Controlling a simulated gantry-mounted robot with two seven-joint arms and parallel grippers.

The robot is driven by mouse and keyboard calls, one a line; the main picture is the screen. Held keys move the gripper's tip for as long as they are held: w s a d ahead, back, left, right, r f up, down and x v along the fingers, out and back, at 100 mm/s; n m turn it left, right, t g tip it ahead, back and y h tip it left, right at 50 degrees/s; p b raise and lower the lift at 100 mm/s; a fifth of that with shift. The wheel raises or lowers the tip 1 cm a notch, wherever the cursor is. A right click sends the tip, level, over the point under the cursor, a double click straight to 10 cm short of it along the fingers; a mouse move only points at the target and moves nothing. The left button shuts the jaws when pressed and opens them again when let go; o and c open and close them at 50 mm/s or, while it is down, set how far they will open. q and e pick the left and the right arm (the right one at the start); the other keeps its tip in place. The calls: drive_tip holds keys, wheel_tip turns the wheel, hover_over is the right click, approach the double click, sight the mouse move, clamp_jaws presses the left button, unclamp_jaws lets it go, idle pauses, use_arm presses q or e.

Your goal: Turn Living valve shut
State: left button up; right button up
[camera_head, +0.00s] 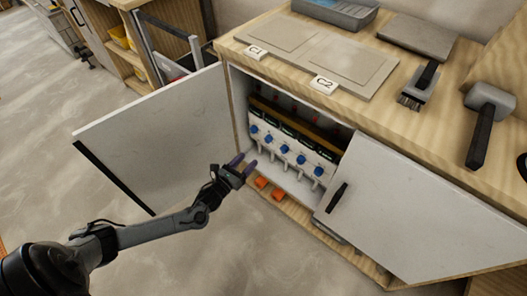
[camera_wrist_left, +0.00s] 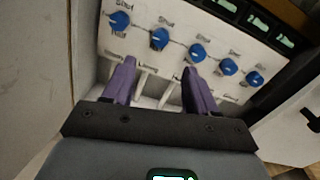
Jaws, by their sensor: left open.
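Several blue valve knobs sit in a row on a white manifold panel (camera_wrist_left: 140,48) inside the open cabinet. In the left wrist view the leftmost knob (camera_wrist_left: 119,20) has "Shut" above it and a label that seems to read "Hall" below. The other room labels are too small or hidden to read, so I cannot tell which is Living. The second knob (camera_wrist_left: 159,39) and third knob (camera_wrist_left: 198,52) are beyond my fingers. My left gripper (camera_head: 243,163) is open and empty at the cabinet opening, its purple fingers (camera_wrist_left: 157,80) apart, below the knobs. My right gripper is not in view.
The left cabinet door (camera_head: 160,135) stands wide open; the right door (camera_head: 420,215) with its black handle (camera_head: 337,197) bounds the opening. Orange pieces (camera_head: 270,188) lie at the cabinet's bottom front. A brush (camera_head: 420,85) and mallet (camera_head: 484,120) lie on the worktop (camera_head: 395,118).

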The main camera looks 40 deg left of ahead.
sight(267, 141)
use_arm(q)
drive_tip(key=w+b, duration=0.5)
drive_tip(key=w, duration=0.5)
drive_tip(key=shift+a+f, duration=0.1)
drive_tip(key=shift+f, duration=0.05)
drive_tip(key=shift+w+b, duration=0.3)
drive_tip(key=shift+w, duration=0.25)
drive_tip(key=shift+c, duration=0.2)
drive_tip(key=c, duration=1)
